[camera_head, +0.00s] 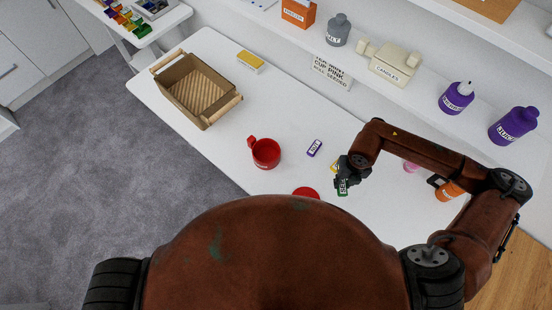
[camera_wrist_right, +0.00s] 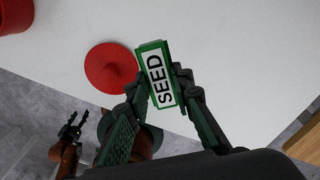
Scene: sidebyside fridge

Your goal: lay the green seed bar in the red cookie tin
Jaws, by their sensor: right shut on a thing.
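The green seed bar (camera_head: 342,188) is held in my right gripper (camera_head: 345,178), above the white table. In the right wrist view, the bar (camera_wrist_right: 156,76) stands between both fingers (camera_wrist_right: 155,84), with its SEED label facing the camera. The red tin (camera_head: 266,155) is open at the top and stands on the table, left of my right gripper. Only its edge shows in the right wrist view (camera_wrist_right: 14,16).
A purple-ended bar (camera_head: 314,148) lies between tin and right gripper, and a yellow item (camera_head: 334,165) is beside the gripper. A wooden-handled basket (camera_head: 196,90) and yellow box (camera_head: 250,62) stand farther back. A shelf with bottles (camera_head: 456,97) runs along the right.

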